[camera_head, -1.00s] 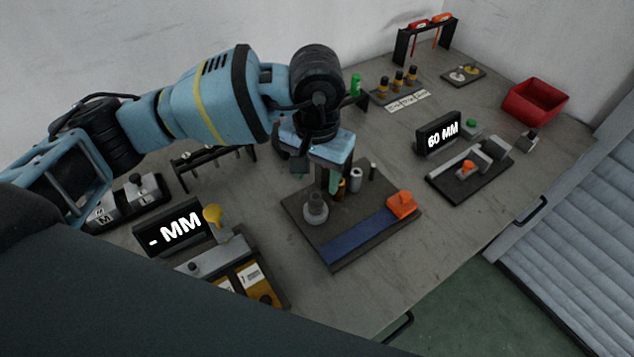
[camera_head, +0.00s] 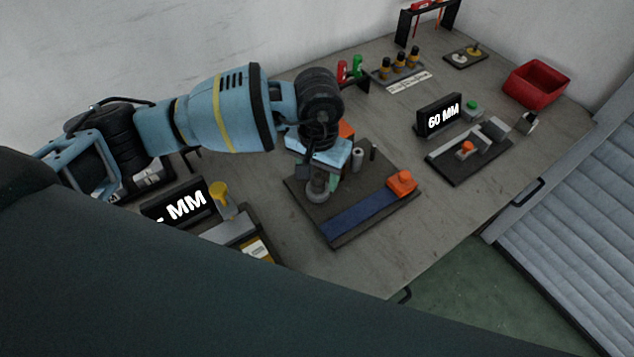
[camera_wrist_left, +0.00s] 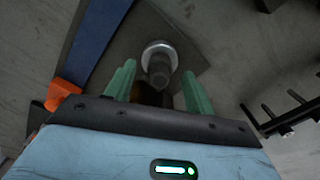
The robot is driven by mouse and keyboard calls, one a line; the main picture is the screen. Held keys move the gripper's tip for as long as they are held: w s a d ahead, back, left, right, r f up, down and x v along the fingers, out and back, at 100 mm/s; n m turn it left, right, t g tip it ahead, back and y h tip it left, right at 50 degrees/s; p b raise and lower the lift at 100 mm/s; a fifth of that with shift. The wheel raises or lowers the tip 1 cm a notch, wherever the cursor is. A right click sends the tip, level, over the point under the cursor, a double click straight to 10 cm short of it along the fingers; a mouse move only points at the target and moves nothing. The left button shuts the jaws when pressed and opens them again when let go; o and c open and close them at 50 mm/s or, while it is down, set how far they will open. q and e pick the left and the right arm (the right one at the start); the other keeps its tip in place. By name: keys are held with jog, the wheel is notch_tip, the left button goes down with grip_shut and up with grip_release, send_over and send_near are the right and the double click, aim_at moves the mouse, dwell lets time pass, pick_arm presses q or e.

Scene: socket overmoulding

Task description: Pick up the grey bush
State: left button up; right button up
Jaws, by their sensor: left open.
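A dark brownish piece (camera_wrist_left: 148,95) shows between the fingers, mostly covered by the gripper body. The flanged post (camera_head: 317,190) also shows beside the fingers in the head view.
An orange block (camera_head: 402,183) and a blue strip (camera_head: 360,215) lie on the board. A "60 MM" display (camera_head: 439,115) stands to the right. A black rack (camera_wrist_left: 287,115) shows at the wrist view's right.

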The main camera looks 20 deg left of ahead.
pick_arm(q)
jog(key=shift+f, duration=0.5)
pick_arm(e)
jog(key=shift+s+f, duration=0.1)
pick_arm(q)
jog(key=c, duration=1.1)
jog(key=shift+c, duration=0.2)
